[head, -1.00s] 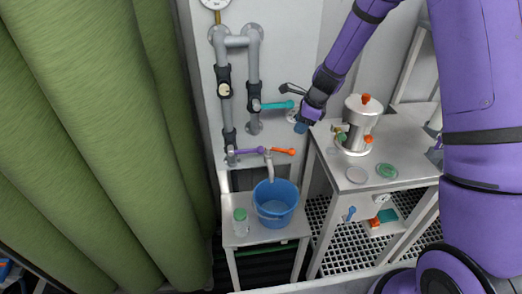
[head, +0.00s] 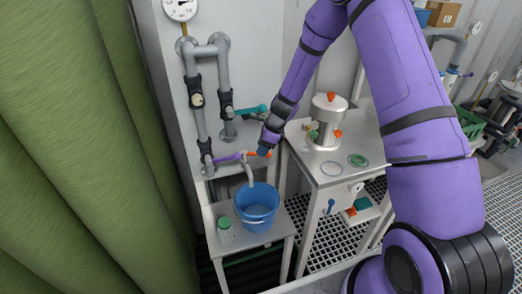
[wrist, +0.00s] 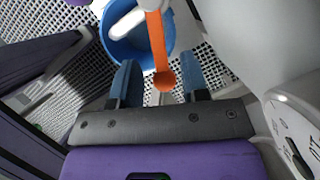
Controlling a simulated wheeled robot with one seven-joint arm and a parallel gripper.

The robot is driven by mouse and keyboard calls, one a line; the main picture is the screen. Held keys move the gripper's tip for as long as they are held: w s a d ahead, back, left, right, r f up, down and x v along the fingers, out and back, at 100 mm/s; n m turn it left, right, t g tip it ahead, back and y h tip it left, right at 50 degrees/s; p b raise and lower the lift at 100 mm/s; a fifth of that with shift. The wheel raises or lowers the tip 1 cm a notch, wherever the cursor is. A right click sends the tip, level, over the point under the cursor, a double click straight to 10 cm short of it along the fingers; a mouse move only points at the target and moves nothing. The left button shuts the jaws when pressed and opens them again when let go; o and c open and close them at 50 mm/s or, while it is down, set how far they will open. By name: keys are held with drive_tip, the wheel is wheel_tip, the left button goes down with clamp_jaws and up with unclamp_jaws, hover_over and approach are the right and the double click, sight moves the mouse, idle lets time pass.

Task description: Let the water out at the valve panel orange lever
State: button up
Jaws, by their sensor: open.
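The orange lever (head: 260,154) points right from the valve above the grey spout (head: 250,176) on the panel. In the wrist view the orange lever (wrist: 157,48) reaches between my gripper's (wrist: 160,72) two blue fingers, its round end low between them. The fingers are open, with a visible gap on each side of it. In the head view my gripper (head: 265,149) is at the lever's right end and partly covers it. The blue bucket (head: 257,222) stands below the spout. I cannot clearly tell what it holds.
A purple lever (head: 227,157) lies left of the orange one, and a teal lever (head: 252,110) is above. A green-lidded jar (head: 225,229) stands beside the bucket. A steel vessel (head: 328,125) stands on the table at right. A green curtain (head: 80,150) closes off the left.

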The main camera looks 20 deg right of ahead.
drive_tip(key=shift+x, duration=0.8)
drive_tip(key=shift+c, duration=0.2)
clamp_jaws()
